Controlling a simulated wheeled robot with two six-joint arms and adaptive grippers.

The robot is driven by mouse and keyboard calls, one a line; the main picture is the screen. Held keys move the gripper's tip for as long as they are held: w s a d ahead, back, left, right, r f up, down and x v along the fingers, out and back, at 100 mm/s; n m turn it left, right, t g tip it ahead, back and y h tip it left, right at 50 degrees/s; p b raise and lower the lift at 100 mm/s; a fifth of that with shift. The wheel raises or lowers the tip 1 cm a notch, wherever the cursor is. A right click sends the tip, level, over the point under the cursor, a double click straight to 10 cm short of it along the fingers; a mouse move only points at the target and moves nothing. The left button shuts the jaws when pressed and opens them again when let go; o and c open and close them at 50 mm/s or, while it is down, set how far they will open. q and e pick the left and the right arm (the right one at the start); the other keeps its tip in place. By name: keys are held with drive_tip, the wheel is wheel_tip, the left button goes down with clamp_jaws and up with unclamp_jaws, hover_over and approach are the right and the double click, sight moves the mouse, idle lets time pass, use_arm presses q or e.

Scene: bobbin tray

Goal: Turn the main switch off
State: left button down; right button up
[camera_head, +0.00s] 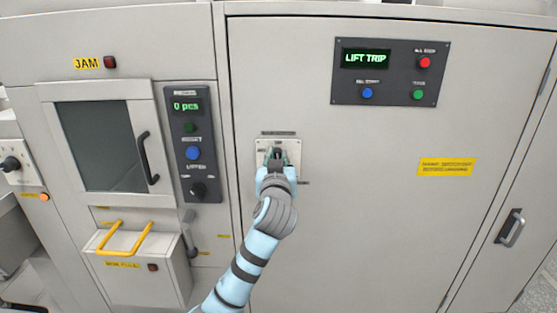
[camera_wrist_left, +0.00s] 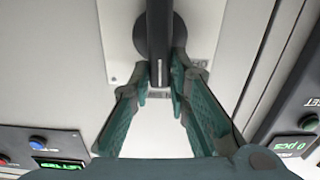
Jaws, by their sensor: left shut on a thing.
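The main switch has a pale square plate (camera_head: 262,147) on the large cabinet door, under a small dark label. Its black handle (camera_wrist_left: 158,45) shows in the left wrist view, in front of a round black base, and runs up and down that picture. My left gripper (camera_head: 277,158) is at the switch and covers most of the handle in the head view. In the left wrist view the teal fingers (camera_wrist_left: 161,84) are shut on the handle, one on each side. My right gripper is in neither view.
A panel reading "LIFT TRIP" (camera_head: 390,72) with red, blue and green buttons is at upper right. A counter panel (camera_head: 186,130) with a knob is left of the switch. A yellow-handled box (camera_head: 165,270) juts out at lower left.

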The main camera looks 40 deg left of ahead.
use_arm(q)
drive_tip(key=shift+s+a+f+n+b, duration=0.3)
drive_tip(key=shift+f+n+b, duration=0.2)
drive_tip(key=shift+n+b, duration=2.25)
drive_tip(key=shift+s+a+f+n+b, duration=0.25)
drive_tip(key=shift+a+f+n+b, duration=0.2)
drive_tip(key=shift+n+b, duration=2.25)
drive_tip(key=shift+s+a+f+n+b, duration=0.3)
drive_tip(key=shift+f+n+b, duration=0.25)
drive_tip(key=shift+n+b, duration=2.15)
drive_tip(key=shift+n+p, duration=0.55)
drive_tip(key=shift+n, duration=0.1)
drive_tip(key=c, duration=1.5)
unclamp_jaws()
